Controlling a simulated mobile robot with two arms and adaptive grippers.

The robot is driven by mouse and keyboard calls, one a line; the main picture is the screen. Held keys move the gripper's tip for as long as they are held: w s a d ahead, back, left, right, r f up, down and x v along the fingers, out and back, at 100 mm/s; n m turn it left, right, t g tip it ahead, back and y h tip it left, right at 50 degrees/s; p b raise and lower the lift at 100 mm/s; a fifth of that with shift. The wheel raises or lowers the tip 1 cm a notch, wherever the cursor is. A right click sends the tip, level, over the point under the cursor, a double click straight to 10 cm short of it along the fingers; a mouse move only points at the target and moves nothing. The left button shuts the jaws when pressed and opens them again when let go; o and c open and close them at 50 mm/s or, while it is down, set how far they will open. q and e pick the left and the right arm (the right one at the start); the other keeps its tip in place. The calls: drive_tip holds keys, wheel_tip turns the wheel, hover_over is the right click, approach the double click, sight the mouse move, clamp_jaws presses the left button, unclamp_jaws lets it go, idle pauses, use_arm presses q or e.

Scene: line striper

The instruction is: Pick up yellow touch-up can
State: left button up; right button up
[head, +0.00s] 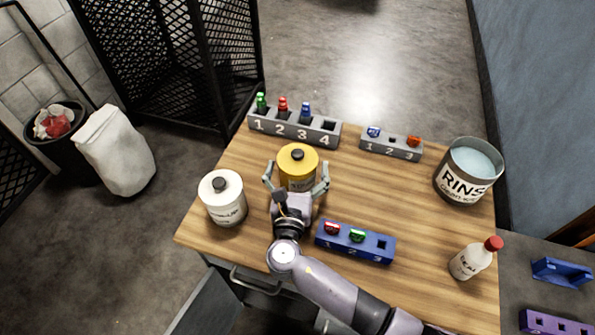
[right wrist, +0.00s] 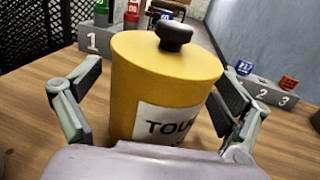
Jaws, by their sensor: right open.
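The yellow touch-up can (head: 298,158) stands upright on the wooden table, with a black knob on its lid. It also fills the middle of the right wrist view (right wrist: 168,85), where part of its label reads "TOU". My right gripper (head: 296,180) is open, with one finger on each side of the can. In the right wrist view the left finger (right wrist: 75,100) looks apart from the can, and the right finger is close to its side. Whether that finger touches cannot be told. The can's lower part is hidden by the gripper. My left gripper is not in view.
A white can (head: 222,198) stands left of the yellow can. A grey numbered rack (head: 325,131) is behind it, and a smaller grey rack (head: 398,151) is behind right. A blue rack (head: 380,250) is in front, near my arm. A rinse bucket (head: 468,170) and a red-capped bottle (head: 470,260) stand right.

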drive_tip(key=shift+w, duration=0.35)
drive_tip(key=shift+c, duration=0.4)
drive_tip(key=c, duration=2)
